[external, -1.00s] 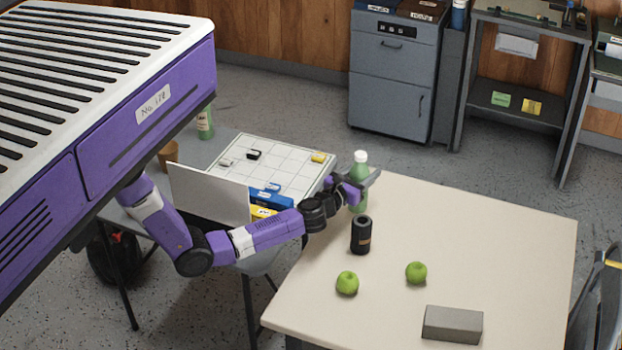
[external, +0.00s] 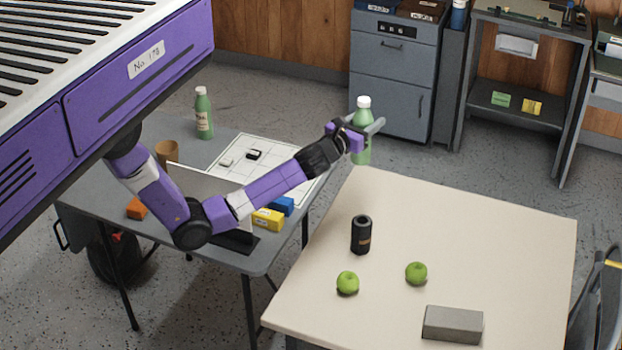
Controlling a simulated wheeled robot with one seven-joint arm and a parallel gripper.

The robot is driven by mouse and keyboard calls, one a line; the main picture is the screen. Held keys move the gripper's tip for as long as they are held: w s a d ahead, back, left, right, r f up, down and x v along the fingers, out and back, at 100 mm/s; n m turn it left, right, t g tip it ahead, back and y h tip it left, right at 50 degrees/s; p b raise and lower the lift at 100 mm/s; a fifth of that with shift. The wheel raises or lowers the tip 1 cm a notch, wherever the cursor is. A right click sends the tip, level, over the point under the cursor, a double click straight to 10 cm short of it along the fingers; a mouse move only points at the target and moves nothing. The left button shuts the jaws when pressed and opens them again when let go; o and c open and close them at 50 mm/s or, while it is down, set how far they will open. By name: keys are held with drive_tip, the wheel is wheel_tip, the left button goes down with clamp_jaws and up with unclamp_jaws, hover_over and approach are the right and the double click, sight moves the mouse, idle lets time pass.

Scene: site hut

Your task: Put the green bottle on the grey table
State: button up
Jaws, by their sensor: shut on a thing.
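A green bottle (external: 362,147) with a white cap is held upright in my gripper (external: 362,132). My gripper is shut around its upper part and holds it in the air by the far left corner of the cream table (external: 500,230). The grey table (external: 222,143) stands to the left, partly hidden by my arm. A second green bottle (external: 204,117) with a white cap and a label stands at the back of the grey table.
On the grey table are a white gridded board (external: 285,160), a laptop (external: 190,180), a brown cup (external: 167,152), and yellow (external: 267,219), blue (external: 282,206) and orange (external: 138,207) blocks.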

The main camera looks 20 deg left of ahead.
drive_tip(key=w+a+r+n+y+p, duration=0.2)
drive_tip(key=w+a+y, duration=0.2)
drive_tip(key=a, duration=1.2)
drive_tip(key=w+a+r+n+y+p, duration=0.3)
drive_tip(key=w+a, duration=0.1)
drive_tip(key=a, duration=1.2)
drive_tip(key=w+a+r+n+y+p, duration=0.2)
drive_tip(key=w+a+y, duration=0.2)
drive_tip(key=a, duration=1.2)
drive_tip(key=s+a+f+p, duration=0.1)
drive_tip(key=s+a+p, duration=0.15)
drive_tip(key=a, duration=0.55)
drive_tip(key=s+a+f+p, duration=0.1)
drive_tip(key=s+a, duration=0.2)
drive_tip(key=a, duration=0.5)
drive_tip(key=d+f+m+h+b, duration=0.1)
drive_tip(key=d+f+h+b, duration=0.1)
drive_tip(key=f+b, duration=0.7)
drive_tip(key=d+f+m+h+b, duration=0.1)
drive_tip(key=d+f+b, duration=0.1)
drive_tip(key=f+b, duration=0.7)
wheel_tip(320, 180, down, 7)
drive_tip(key=shift+w+r+h+b, duration=0.1)
drive_tip(key=shift+w+h+b, duration=0.25)
drive_tip(key=shift+h, duration=0.05)
